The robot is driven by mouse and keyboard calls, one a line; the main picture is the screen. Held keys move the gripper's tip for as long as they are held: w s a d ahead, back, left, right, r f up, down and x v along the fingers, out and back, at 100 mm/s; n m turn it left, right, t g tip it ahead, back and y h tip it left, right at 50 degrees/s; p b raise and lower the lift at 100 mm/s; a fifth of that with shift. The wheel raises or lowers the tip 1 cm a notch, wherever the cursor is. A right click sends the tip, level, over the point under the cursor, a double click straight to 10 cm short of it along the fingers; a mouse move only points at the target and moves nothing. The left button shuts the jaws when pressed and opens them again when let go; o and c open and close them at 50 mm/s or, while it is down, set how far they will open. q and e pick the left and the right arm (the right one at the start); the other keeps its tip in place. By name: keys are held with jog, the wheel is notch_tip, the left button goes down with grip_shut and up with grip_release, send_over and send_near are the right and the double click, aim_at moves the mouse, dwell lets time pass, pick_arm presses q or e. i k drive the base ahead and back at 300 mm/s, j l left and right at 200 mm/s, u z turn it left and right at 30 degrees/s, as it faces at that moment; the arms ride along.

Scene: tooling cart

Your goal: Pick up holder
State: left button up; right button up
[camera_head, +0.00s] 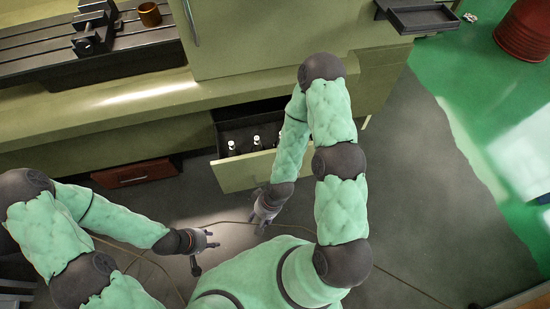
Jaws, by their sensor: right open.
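Several holders stand upright in an open drawer (236,176) of the green cabinet, dark with pale tops. One holder (231,147) is at the left, another (256,141) is near the middle, and more to the right are partly hidden by my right arm. My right gripper (258,225) is open and empty, in front of and below the drawer's front panel, apart from the holders. My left gripper (207,257) is open and empty over the floor, further to the left and away from the drawer.
A dark red drawer (137,173) is at the left under the bench. A machine bed (145,50) with a vise (90,35) and a brass-coloured cup (149,14) is at upper left. A dark tray (423,19) juts out at upper right. Cables (150,258) lie on the floor.

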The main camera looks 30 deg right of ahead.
aim_at(257, 147)
jog(key=z, duration=1.65)
jog(key=i+j+u, duration=0.15)
jog(key=u, duration=0.2)
jog(key=i+j+u, duration=0.15)
jog(key=j+u, duration=0.2)
